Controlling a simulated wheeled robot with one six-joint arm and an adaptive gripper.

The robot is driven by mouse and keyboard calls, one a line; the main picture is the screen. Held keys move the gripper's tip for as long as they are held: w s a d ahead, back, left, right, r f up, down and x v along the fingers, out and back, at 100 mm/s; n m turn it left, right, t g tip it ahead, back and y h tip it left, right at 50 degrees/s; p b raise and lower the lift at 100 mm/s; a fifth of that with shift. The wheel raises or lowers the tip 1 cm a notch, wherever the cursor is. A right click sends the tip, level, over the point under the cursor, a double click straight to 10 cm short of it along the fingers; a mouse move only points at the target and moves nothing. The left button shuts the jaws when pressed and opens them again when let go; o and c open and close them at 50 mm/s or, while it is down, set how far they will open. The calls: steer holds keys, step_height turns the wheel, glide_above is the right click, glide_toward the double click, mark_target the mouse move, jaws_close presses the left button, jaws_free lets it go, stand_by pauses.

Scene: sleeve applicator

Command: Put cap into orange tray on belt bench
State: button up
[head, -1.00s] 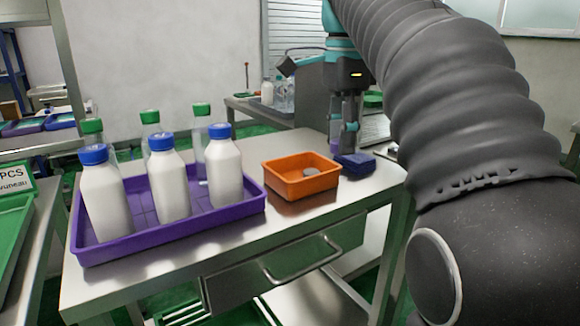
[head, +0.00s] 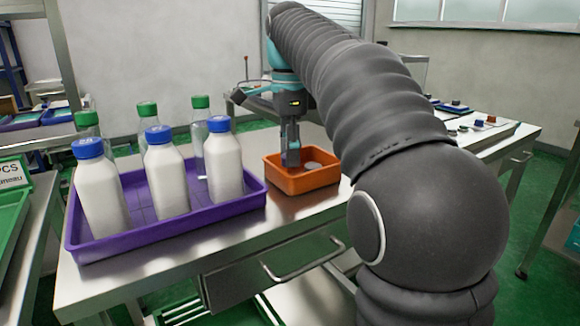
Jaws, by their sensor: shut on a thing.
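The orange tray (head: 318,184) sits on the metal bench, to the right of the purple tray. A small pale grey round piece (head: 312,166) lies inside it. My gripper (head: 291,162) points down, with its fingertips at the left part of the orange tray, inside or just above its rim. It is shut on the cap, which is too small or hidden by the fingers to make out. I cannot tell whether the cap touches the tray floor.
The purple tray (head: 169,230) holds several bottles, white with blue caps in front and clear with green caps behind. The right-hand white bottle (head: 222,165) stands close to my gripper. My arm hides the bench's right end.

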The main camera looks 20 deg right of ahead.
steer(key=shift+f+b, duration=0.3)
steer(key=shift+f, duration=1.35)
steer(key=shift+f, duration=0.2)
steer(key=o, duration=0.7)
steer(key=shift+r, duration=0.1)
steer(key=shift+r+p, duration=0.85)
steer(key=shift+r, duration=3)
